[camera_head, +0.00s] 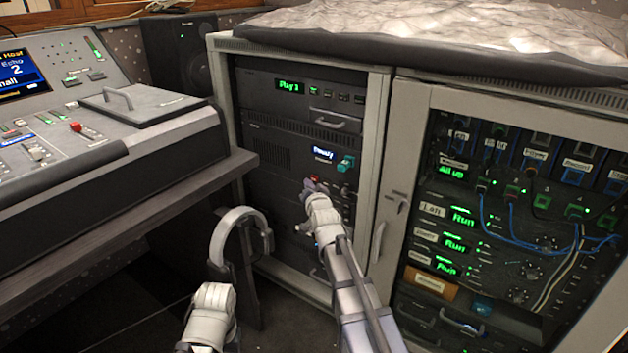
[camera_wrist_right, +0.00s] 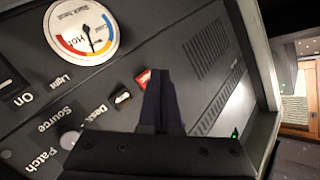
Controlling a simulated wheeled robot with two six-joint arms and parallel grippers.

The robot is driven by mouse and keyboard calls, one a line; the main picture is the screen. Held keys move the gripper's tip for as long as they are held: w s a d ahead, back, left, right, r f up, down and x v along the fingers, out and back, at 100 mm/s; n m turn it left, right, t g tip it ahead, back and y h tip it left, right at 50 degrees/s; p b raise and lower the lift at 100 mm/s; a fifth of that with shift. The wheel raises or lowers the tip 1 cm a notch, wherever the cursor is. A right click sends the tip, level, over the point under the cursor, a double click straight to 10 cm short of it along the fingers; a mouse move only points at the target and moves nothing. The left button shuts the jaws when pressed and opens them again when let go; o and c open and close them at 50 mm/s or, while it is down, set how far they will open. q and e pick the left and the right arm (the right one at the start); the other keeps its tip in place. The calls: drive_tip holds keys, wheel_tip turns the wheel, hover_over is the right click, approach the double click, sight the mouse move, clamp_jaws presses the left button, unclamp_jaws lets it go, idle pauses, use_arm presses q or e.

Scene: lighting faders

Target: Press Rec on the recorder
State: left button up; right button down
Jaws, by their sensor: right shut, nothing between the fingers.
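A rack unit at the top of the left cabinet has a green display reading "Play 1" (camera_head: 290,86) and a row of small buttons (camera_head: 337,96). Their labels are too small to read, so I cannot tell which is Rec. My right gripper (camera_head: 309,186) is shut and empty at a lower panel, beside a small red button (camera_head: 314,178). In the right wrist view the shut fingers (camera_wrist_right: 160,100) are beside a red switch (camera_wrist_right: 143,77); contact is unclear. Part of my left arm shows at the bottom, but I cannot make out its fingers.
A blue-lit display (camera_head: 323,152) and teal button (camera_head: 347,163) are above my right gripper. The right wrist view shows a round gauge (camera_wrist_right: 82,30) and a knob (camera_wrist_right: 69,139). A mixing desk (camera_head: 120,135) is on the left. A cabinet with cables (camera_head: 520,205) is on the right.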

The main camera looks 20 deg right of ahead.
idle(0.7)
drive_tip(key=shift+w+d, duration=0.25)
drive_tip(key=shift+d, duration=0.1)
drive_tip(key=shift+w+d, duration=0.25)
idle(0.6)
drive_tip(key=shift+s+a, duration=0.5)
drive_tip(key=shift+a, duration=0.1)
idle(0.4)
drive_tip(key=shift+s+a, duration=0.8)
drive_tip(key=shift+a, duration=0.2)
drive_tip(key=shift+s+a, duration=0.75)
drive_tip(key=shift+a, duration=0.25)
